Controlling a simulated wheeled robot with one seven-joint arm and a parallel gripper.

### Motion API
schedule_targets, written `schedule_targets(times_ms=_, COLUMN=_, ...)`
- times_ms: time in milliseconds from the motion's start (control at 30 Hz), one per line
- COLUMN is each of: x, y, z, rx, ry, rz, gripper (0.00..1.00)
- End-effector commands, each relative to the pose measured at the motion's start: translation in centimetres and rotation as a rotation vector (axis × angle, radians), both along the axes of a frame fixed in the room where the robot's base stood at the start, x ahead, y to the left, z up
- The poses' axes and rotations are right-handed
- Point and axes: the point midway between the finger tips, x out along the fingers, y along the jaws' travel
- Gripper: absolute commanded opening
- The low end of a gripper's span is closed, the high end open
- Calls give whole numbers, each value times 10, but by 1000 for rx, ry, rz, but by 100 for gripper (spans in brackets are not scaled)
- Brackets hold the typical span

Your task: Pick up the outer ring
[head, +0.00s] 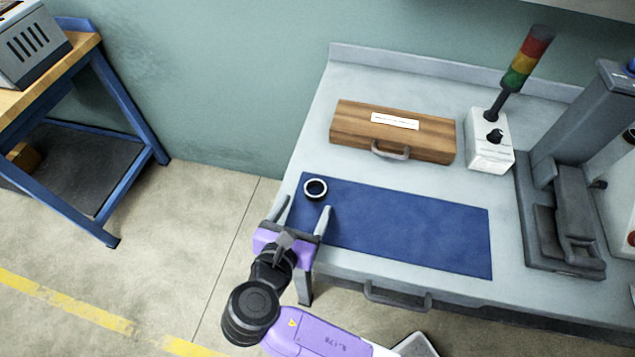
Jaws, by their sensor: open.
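The outer ring (315,181) is a small dark ring with a light rim. It lies near the left end of the blue mat (420,232) on the grey workbench. My gripper (304,207) is at the left front edge of the mat, with its two fingers spread wide and nothing between them. The ring is a little beyond the fingertips in the picture, apart from them as far as I can see. How high the fingers are above the mat is hard to tell.
A wooden case (393,131) with a handle stands behind the mat. A white box (489,142) with a signal light (527,58) is to its right. A grey machine (570,190) fills the right side. The mat right of the ring is clear.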

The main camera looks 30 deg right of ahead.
Motion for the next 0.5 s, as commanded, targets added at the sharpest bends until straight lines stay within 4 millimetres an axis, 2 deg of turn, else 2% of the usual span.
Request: schedule_targets(times_ms=500, x=37, y=-44, z=-23, rx=1, ry=0, rz=-4, gripper=73)
